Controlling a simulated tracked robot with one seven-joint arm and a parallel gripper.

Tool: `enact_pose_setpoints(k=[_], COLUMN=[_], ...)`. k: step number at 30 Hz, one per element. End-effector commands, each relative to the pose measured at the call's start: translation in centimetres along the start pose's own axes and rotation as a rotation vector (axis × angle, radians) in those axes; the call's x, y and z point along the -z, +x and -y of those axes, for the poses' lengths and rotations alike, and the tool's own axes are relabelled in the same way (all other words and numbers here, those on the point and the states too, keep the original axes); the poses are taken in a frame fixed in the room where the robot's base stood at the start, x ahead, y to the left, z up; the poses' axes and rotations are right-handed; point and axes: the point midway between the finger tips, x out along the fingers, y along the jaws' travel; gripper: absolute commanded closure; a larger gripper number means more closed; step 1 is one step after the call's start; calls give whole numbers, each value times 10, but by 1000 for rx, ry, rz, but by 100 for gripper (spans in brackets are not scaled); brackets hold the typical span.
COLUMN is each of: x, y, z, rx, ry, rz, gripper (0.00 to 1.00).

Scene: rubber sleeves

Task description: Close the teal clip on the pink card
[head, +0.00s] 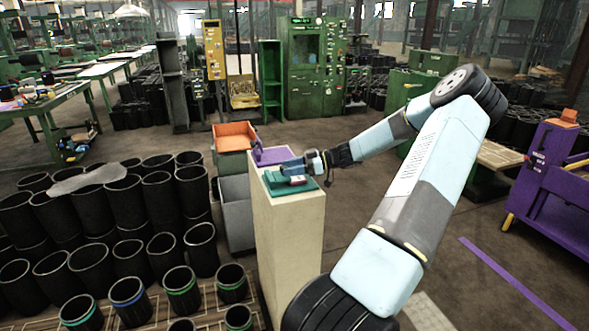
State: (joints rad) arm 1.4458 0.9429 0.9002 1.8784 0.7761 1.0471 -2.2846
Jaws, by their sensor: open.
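The teal clip (280,186) lies on top of a narrow pale pedestal, small in the head view. A small pinkish patch (298,180) shows at the clip's right side and looks like the pink card; its outline is too small to make out. My gripper (288,170) is open, just above and behind the clip, reaching in from the right. I cannot tell whether its fingers touch the clip. The gripper covers part of the clip's far side.
The pale pedestal (290,235) has a small top. A purple object (273,156) sits at its far end. An orange bin (235,137) and a grey bin (237,210) stand to the left. Many black rubber sleeves (165,210) crowd the left floor. A purple cart (555,190) stands right.

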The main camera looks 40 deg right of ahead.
Motion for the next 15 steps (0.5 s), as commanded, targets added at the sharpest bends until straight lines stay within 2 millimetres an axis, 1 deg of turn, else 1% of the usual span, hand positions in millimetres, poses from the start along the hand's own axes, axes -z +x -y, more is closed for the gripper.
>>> enact_pose_setpoints(k=[5,15], x=[0,-2], y=[-23,-90], z=[0,2], rx=[-4,-4], ry=[-1,0], rz=[1,2], gripper=[46,46])
